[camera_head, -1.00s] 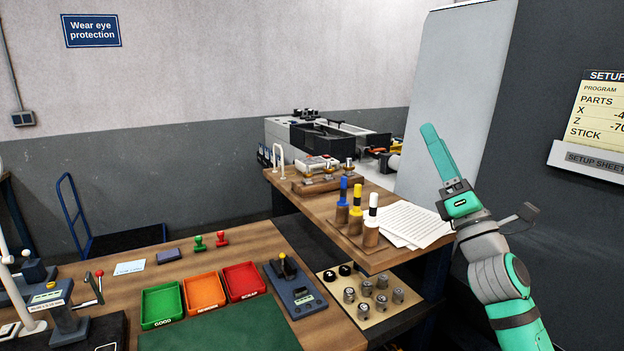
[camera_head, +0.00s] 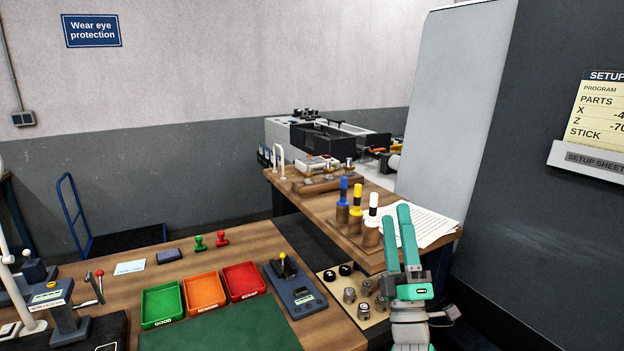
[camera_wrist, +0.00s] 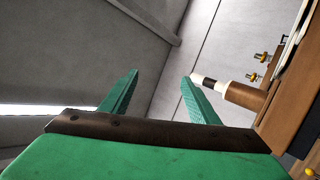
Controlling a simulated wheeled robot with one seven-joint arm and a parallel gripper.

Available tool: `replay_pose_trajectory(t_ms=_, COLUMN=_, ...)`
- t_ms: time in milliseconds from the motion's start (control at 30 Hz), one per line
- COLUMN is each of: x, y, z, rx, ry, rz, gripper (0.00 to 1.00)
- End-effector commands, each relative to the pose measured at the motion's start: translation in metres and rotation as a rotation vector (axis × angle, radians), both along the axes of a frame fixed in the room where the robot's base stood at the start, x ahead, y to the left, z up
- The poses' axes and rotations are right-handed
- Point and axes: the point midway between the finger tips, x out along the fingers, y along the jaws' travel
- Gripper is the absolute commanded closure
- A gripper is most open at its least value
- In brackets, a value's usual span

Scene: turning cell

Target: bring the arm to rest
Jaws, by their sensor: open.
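My gripper (camera_head: 398,238) is at the lower right of the head view, with its two green fingers pointing up, apart and empty. It stands in front of the raised bench's front edge, and its fingers cover part of the paper sheets and the bench edge in the picture. In the wrist view my gripper (camera_wrist: 158,85) shows both fingers spread with nothing between them. A white-tipped wooden-handled tool (camera_wrist: 228,92) appears just right of the right finger there; I cannot tell the gap between them.
The raised bench (camera_head: 315,205) carries blue, yellow and white-topped tools (camera_head: 357,210) and paper sheets (camera_head: 435,222). Below are a board of metal pieces (camera_head: 352,310), a joystick box (camera_head: 295,290) and green, orange and red trays (camera_head: 205,293). A dark wall panel (camera_head: 550,220) stands at right; floor beside it looks clear.

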Motion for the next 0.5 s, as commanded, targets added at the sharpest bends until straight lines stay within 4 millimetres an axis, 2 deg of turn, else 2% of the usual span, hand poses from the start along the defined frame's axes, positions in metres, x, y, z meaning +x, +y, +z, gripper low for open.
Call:
replay_pose_trajectory(t_ms=33, x=-0.003, y=0.008, z=-0.019, rx=0.059, ry=0.012, rz=0.031, gripper=0.45)
replay_pose_trajectory(t_ms=267, x=-0.024, y=0.039, z=-0.091, rx=0.296, ry=0.062, rz=0.159, gripper=0.45)
replay_pose_trajectory(t_ms=500, x=-0.057, y=0.073, z=-0.168, rx=0.527, ry=0.129, rz=0.264, gripper=0.45)
